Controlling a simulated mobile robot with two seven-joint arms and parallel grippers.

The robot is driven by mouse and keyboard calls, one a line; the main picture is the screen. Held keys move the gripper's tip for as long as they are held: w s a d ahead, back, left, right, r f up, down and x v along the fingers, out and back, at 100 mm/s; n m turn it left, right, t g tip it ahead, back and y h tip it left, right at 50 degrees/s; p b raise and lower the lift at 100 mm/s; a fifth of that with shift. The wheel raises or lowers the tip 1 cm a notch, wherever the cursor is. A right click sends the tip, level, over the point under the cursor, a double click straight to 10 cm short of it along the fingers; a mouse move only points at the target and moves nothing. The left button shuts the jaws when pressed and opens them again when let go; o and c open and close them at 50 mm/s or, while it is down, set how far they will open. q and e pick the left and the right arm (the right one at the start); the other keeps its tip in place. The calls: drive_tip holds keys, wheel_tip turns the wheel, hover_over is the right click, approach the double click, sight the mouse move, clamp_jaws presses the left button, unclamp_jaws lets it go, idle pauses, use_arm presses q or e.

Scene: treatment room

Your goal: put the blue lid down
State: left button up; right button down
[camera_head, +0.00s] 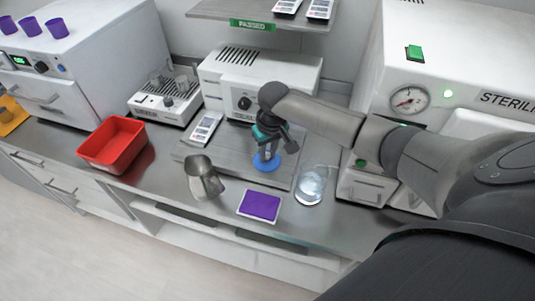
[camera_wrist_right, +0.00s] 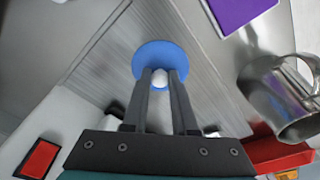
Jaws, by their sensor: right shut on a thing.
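The blue lid (camera_head: 266,164) is a flat round disc with a pale knob. My right gripper (camera_head: 267,152) points down from above and is shut on that knob. The right wrist view shows the blue lid (camera_wrist_right: 148,52) beyond the fingertips of my right gripper (camera_wrist_right: 161,78), which close on both sides of the knob. The lid is over the grey board (camera_head: 228,168); I cannot tell whether it touches it. My left gripper is not in view.
A glass beaker (camera_head: 311,184) stands right of the lid, a metal jug (camera_head: 203,180) left of it. A purple pad (camera_head: 261,206) lies in front. A red tray (camera_head: 113,146) is farther left. A white device (camera_head: 260,82) stands behind.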

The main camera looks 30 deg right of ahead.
sight(270, 163)
drive_tip(key=c, duration=0.7)
unclamp_jaws()
drive_tip(key=shift+f, duration=0.15)
drive_tip(key=shift+r, duration=0.25)
wheel_tip(270, 163, up, 12)
drive_tip(key=s+p, duration=0.1)
drive_tip(key=p, duration=1.2)
drive_tip(key=shift+s+f, duration=0.15)
drive_tip(key=shift+s, duration=0.25)
